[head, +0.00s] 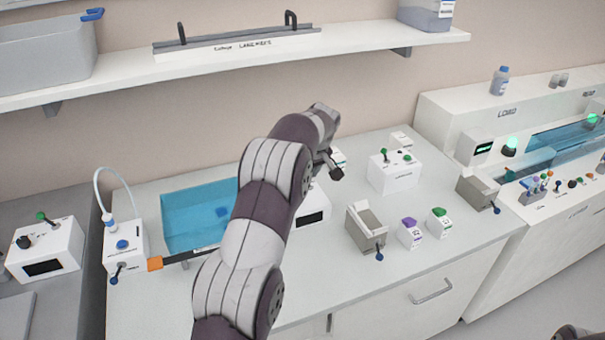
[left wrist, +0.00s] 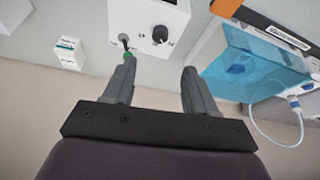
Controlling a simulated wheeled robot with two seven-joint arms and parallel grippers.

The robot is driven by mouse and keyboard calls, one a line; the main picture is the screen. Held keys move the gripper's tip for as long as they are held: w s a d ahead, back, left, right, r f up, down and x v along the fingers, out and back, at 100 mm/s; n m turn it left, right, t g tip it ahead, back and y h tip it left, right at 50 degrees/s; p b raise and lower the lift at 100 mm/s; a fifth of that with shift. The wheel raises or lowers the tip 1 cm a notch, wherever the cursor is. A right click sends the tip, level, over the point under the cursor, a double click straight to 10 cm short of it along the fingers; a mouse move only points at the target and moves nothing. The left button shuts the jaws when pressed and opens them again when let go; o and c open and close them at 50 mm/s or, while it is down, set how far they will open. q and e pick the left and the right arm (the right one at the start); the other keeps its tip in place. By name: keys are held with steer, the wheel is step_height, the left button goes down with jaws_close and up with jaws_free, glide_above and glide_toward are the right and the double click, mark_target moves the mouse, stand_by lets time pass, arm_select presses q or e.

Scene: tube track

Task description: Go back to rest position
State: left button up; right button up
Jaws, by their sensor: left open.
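My left arm reaches in from the bottom of the head view, across the bench. Its gripper (head: 332,164) is small and partly hidden behind the wrist, above the bench. In the left wrist view the left gripper (left wrist: 157,75) is open, with two grey fingers apart and nothing between them. A white control box (left wrist: 160,20) with a black knob and a green-tipped lever (left wrist: 126,56) lies beyond the fingertips. The lever's tip shows close to one finger; I cannot tell whether they touch. My right gripper is not in view.
A blue tank (head: 190,215) stands left of my arm and also shows in the left wrist view (left wrist: 255,65). A shelf (head: 350,60) runs above the bench. A grey holder (head: 366,228) and purple-topped (head: 409,235) and green-topped (head: 439,224) containers stand to the right.

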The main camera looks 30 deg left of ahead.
arm_select(q)
steer(key=s+d+f+m+h, duration=0.2)
steer(key=s+d+f+m, duration=0.45)
steer(key=s, duration=0.25)
steer(key=s+d+r+m, duration=0.1)
steer(key=s+d, duration=0.2)
steer(key=s, duration=0.4)
steer(key=s+d+r+m+h, duration=0.1)
steer(key=s+d, duration=0.3)
steer(key=s, duration=0.4)
steer(key=s+d+r+m+g, duration=0.1)
steer(key=s+d+m, duration=0.2)
steer(key=s, duration=0.5)
steer(key=shift+s+d+h, duration=0.25)
steer(key=shift+d+h, duration=0.05)
steer(key=shift+s+r, duration=0.1)
steer(key=shift+r, duration=0.05)
